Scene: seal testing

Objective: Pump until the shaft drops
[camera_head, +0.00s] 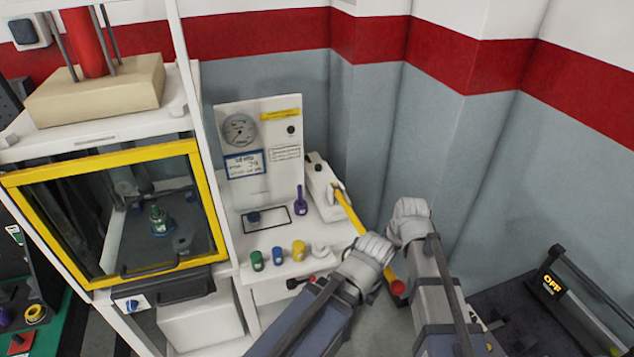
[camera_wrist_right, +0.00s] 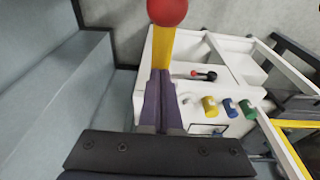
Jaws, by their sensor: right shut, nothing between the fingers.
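The pump's yellow lever (camera_head: 350,213) slopes down from the white pump body (camera_head: 324,188) to a red ball (camera_head: 397,287). My right gripper (camera_head: 408,212) is just right of the lever. In the right wrist view its fingers (camera_wrist_right: 158,78) are shut and lie along the lever (camera_wrist_right: 162,50), with nothing held; contact is unclear. The red ball (camera_wrist_right: 167,10) is beyond their tips. My left gripper (camera_head: 370,252) is left of the lever, its fingers hidden. Behind the yellow-framed door (camera_head: 110,160), a green-topped part (camera_head: 160,219) stands in the press. I cannot identify the shaft clearly.
A gauge (camera_head: 240,130) sits on the white panel behind the bench. Green (camera_head: 257,260), blue (camera_head: 278,257) and yellow (camera_head: 299,250) knobs line the bench front. A purple-handled item (camera_head: 300,201) stands by the panel. Grey walls close in behind the pump.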

